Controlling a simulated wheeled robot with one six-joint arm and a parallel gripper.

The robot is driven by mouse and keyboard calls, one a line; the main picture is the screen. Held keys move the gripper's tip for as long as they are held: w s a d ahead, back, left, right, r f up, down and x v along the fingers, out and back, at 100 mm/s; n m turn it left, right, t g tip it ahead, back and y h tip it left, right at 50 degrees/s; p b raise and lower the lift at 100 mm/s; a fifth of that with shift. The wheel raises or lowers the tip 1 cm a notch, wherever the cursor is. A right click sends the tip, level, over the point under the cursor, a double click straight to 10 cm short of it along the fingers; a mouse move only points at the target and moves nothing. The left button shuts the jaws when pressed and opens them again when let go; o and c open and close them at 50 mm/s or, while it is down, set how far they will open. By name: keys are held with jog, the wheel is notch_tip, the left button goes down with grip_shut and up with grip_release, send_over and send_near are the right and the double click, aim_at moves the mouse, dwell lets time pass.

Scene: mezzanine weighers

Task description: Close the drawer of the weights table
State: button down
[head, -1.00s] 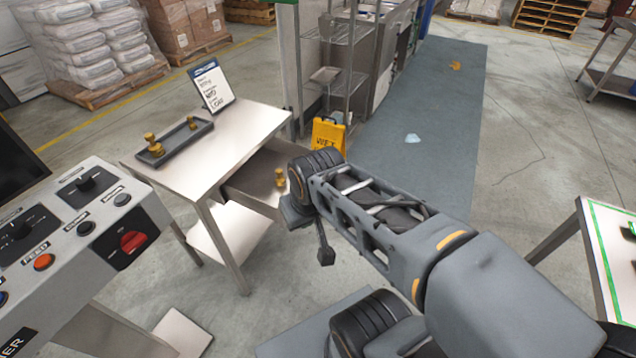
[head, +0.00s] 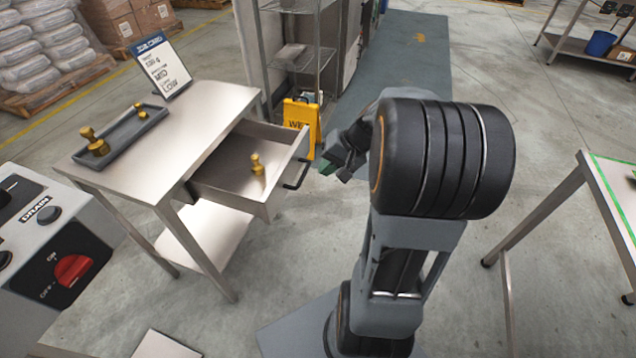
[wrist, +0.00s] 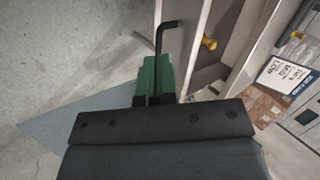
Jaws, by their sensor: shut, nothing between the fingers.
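The steel weights table (head: 190,125) stands left of centre in the head view. Its drawer (head: 225,170) is pulled well out toward the right, with a brass weight (head: 258,168) standing inside. A black bar handle (head: 299,174) is on the drawer front. My gripper (head: 330,166), with green fingers, is shut and empty just right of the drawer front, near the handle. In the wrist view the green fingers (wrist: 148,80) are beside the black handle (wrist: 159,45), with the drawer front (wrist: 205,65) to their right. I cannot tell whether they touch.
A tray (head: 122,138) with brass weights and a sign (head: 162,66) are on the tabletop. A yellow wet-floor sign (head: 302,122) stands behind the drawer. A control panel (head: 60,240) is at left, a green-edged table (head: 610,200) at right.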

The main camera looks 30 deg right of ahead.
jog(key=w+d+f+m+t+y+b, duration=0.1)
jog(key=w+d+f+m+t+b, duration=0.2)
jog(key=d+f, duration=0.55)
jog(key=w+a+f+t+b, duration=0.1)
jog(key=w+a+f, duration=0.3)
jog(key=w, duration=0.4)
jog(key=shift+a, duration=0.7)
jog(key=shift+m, duration=0.3)
